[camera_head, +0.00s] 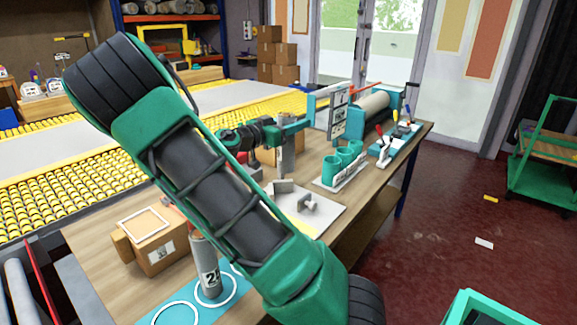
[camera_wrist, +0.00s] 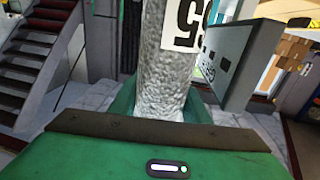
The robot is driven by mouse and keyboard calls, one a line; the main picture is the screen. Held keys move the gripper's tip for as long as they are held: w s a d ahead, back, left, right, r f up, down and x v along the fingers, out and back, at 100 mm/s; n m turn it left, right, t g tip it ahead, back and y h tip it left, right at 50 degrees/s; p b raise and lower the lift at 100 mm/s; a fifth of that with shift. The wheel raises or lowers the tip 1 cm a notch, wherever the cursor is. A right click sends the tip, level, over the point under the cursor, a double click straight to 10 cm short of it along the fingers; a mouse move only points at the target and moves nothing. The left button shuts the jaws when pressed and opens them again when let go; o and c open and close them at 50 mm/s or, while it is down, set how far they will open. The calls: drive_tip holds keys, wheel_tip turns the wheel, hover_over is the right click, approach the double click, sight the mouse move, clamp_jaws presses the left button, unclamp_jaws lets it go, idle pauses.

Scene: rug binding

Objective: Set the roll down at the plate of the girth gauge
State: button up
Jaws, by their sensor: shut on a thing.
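My gripper (camera_head: 290,131) is shut on a grey roll (camera_head: 286,158) above the workbench, beyond my arm in the head view. In the wrist view the held roll (camera_wrist: 165,70) is a mottled grey cylinder between the green fingers, with a white number label partly turned away. I cannot tell whether its lower end touches anything. A pale plate with grey metal blocks (camera_head: 309,203) lies on the bench, nearer than the held roll; it may be the girth gauge. My arm hides part of it. An upright panel with dark squares (camera_head: 338,115) stands to the right of the roll.
Another numbered roll (camera_head: 209,270) stands on a blue mat (camera_head: 240,291) with white rings. A cardboard box (camera_head: 153,245) is left of it. Green cups (camera_head: 342,160) and a lever fixture (camera_head: 385,150) stand on the right. A yellow roller conveyor (camera_head: 70,190) runs behind the bench.

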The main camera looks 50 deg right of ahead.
sight(280, 163)
wheel_tip(280, 163, down, 12)
drive_tip(key=shift+s, duration=0.15)
idle(0.4)
drive_tip(key=shift+d+f, duration=0.1)
drive_tip(key=o, duration=1.4)
drive_tip(key=a, duration=1.2)
drive_tip(key=shift+w, duration=0.35)
